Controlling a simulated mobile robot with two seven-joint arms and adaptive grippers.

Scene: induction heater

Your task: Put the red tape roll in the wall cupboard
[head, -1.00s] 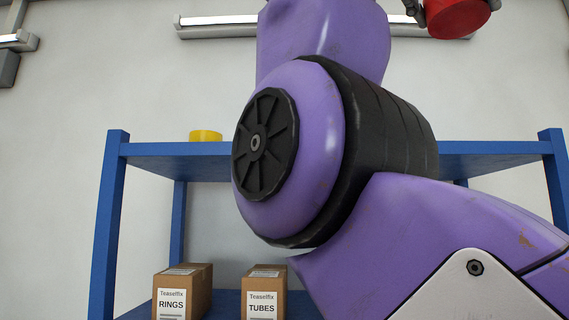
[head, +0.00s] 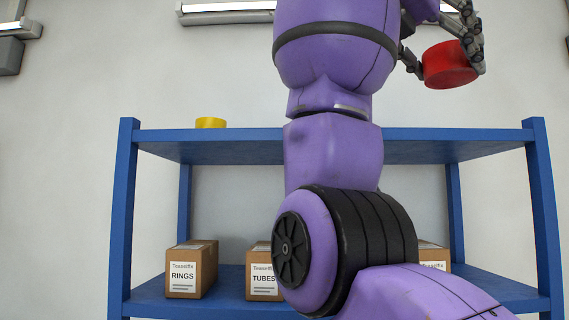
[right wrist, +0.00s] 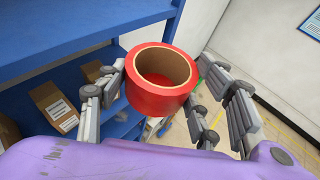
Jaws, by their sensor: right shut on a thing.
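The red tape roll (head: 449,65) is held by my right gripper (head: 445,62) at the upper right of the head view, in front of the wall and above the blue shelf's top board. In the right wrist view the roll (right wrist: 160,98) sits between the fingers of my right gripper (right wrist: 163,105), its brown core opening facing the camera. The fingers are shut on it from both sides. My left gripper is not in view. No wall cupboard can be made out in these frames.
A blue shelf (head: 230,149) stands against the wall. A yellow tape roll (head: 211,122) lies on its top board. Cardboard boxes labelled RINGS (head: 191,270) and TUBES (head: 262,272) stand on the lower board, with another partly hidden box (head: 434,258) at right.

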